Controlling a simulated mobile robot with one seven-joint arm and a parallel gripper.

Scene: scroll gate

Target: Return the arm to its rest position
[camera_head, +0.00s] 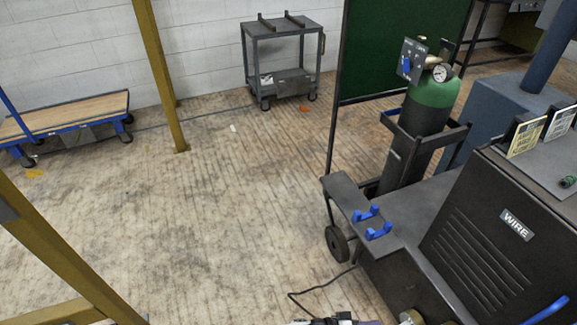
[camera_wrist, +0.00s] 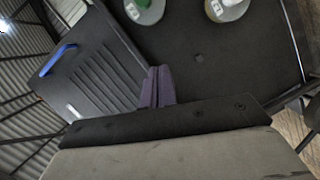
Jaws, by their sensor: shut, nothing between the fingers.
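In the wrist view my gripper (camera_wrist: 157,72) shows as two purple fingers pressed together, with nothing between them. They point toward a dark surface, and I cannot tell how far it is from the fingertips. In the head view only a small piece of what seems to be my arm shows at the bottom edge, with a bit of purple beside it. The rest of the arm is out of view there.
A dark machine marked WIRE (camera_head: 516,225) with a green-topped gas cylinder (camera_head: 428,112) stands at right. A yellow post (camera_head: 158,75), a grey cart (camera_head: 283,60) and a blue-framed trolley (camera_head: 70,115) stand left and back. The middle floor is clear.

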